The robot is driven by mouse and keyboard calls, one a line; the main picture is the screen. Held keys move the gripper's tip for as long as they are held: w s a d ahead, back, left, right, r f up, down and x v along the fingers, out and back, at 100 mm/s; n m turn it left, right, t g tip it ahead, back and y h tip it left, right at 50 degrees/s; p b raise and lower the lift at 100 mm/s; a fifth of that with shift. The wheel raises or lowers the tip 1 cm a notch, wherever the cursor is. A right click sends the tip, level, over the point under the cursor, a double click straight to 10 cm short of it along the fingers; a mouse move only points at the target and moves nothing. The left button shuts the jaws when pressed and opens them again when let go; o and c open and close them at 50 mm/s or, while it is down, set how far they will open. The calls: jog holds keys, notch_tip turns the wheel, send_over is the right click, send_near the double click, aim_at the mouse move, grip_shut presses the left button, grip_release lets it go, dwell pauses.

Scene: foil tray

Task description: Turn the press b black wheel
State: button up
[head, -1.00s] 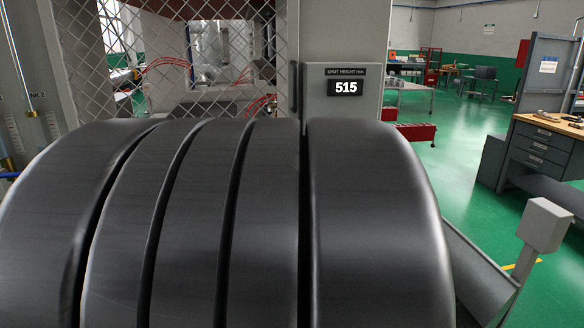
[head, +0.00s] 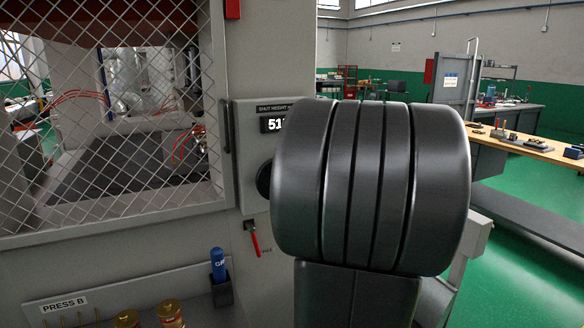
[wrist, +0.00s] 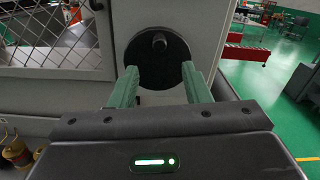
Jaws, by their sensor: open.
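The black wheel (wrist: 150,68) of press B is a dark disc with a short dark knob (wrist: 159,42) near its top, on the grey press front. In the head view only its left edge (head: 264,180) shows; my arm covers the rest. In the wrist view my gripper (wrist: 160,72) is open, its two green fingers apart in front of the disc's lower part, below the knob. My gripper is hidden in the head view.
A shut-height display (head: 270,124), partly covered by my arm, sits above the wheel. A red-handled lever (head: 254,240) is below it. A blue bottle (head: 218,265) in a holder and gold cans (head: 170,313) are lower left, by the PRESS B label (head: 64,305). A mesh guard (head: 110,120) is left.

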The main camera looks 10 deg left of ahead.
jog(key=p+x, duration=0.1)
jog(key=x, duration=1)
jog(key=shift+w+a+f+p, duration=0.1)
jog(key=shift+w+a+p, duration=0.1)
jog(key=shift+p, duration=0.1)
grip_shut()
